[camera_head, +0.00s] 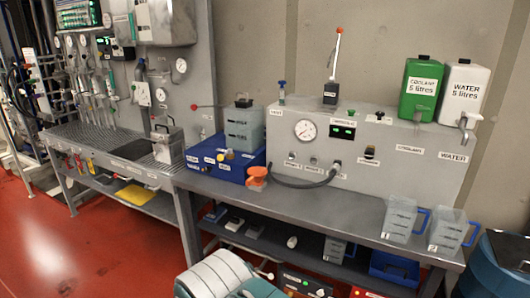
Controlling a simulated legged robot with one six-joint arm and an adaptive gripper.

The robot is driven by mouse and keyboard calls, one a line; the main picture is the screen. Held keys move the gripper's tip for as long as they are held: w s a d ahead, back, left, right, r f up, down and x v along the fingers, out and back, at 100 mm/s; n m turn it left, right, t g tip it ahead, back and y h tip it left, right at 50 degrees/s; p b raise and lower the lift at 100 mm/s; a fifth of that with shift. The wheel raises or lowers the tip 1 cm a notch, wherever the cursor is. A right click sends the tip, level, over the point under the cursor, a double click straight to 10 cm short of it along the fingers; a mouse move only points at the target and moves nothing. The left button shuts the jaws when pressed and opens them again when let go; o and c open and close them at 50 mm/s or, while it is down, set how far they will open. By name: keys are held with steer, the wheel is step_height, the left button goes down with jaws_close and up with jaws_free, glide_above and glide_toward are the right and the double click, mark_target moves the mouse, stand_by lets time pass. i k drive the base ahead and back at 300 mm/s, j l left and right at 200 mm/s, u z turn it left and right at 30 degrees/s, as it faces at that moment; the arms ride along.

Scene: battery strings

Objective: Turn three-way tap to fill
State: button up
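I cannot tell which part is the three-way tap, because the labels are too small to read at this size. A grey console (385,150) stands on the bench. It has a round gauge (306,130), a green display (343,131) and small knobs along its front. An upright lever with an orange tip (336,58) stands on its top. Left of it, a blue unit (212,165) carries a translucent tank (238,128) and small fittings on its front. A red-knobbed lever (196,107) shows behind the blue unit. My gripper is not in view.
A green coolant container (420,92) and a white water container (463,98) stand on the console. A dark blue bin (497,268) stands at right. Red floor is open at left.

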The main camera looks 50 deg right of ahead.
mark_target(220, 157)
steer(key=z, duration=1.05)
steer(key=i+j+z, duration=0.25)
steer(key=i, duration=0.25)
steer(key=i+j+z, duration=0.2)
steer(key=i, duration=0.3)
steer(key=i+j+z, duration=0.25)
steer(key=i, duration=0.2)
